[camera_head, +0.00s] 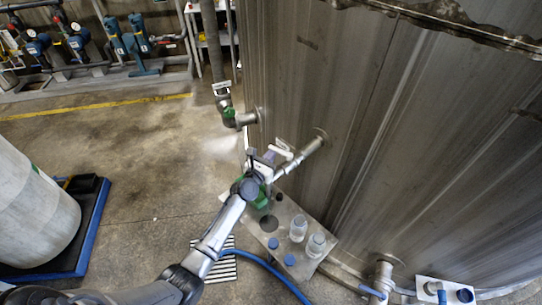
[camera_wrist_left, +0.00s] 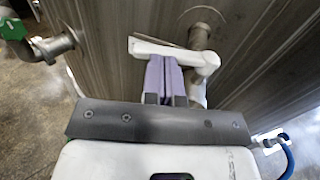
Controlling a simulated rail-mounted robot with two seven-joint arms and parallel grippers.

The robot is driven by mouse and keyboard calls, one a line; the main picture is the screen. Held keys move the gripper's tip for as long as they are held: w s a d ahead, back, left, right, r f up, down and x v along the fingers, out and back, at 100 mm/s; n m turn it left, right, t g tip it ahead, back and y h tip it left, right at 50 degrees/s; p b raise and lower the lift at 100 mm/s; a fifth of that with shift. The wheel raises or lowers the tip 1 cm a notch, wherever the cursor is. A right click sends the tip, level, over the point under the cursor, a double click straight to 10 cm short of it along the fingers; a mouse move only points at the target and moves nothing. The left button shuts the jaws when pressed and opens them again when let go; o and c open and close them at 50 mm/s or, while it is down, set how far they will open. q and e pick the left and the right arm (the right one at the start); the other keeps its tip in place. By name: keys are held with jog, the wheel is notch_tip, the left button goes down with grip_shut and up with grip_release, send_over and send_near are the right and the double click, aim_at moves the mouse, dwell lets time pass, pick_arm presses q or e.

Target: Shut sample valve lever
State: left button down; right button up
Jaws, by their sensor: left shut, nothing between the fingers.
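The sample valve lever is a white bar (camera_wrist_left: 155,48) in the left wrist view, on a short pipe (camera_wrist_left: 200,38) that sticks out of the large metal tank. In the head view the lever (camera_head: 283,147) shows small beside the pipe (camera_head: 306,152). My left gripper (camera_head: 265,158) is at the valve, with its two lavender fingers (camera_wrist_left: 164,62) together and empty. The fingertips lie right at the lever's near side. I cannot tell whether they touch it. The gripper and wrist hide part of the valve in the head view. My right gripper is not in view.
The ribbed tank (camera_head: 400,130) fills the right side. Below the valve is a small metal shelf (camera_head: 310,262) with clear bottles (camera_head: 298,228) and blue caps. Another pipe with a green valve (camera_head: 229,113) stands to the left. A blue hose (camera_head: 262,262) crosses the floor.

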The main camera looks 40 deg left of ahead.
pick_arm(q)
jog(key=shift+w, duration=0.3)
jog(key=w+m+h+b, duration=0.1)
jog(key=h+b, duration=0.1)
jog(key=a+m+h+b, duration=0.1)
jog(key=b, duration=0.2)
jog(key=shift+w+h, duration=0.35)
jog(key=shift+h, duration=0.05)
dwell(0.3)
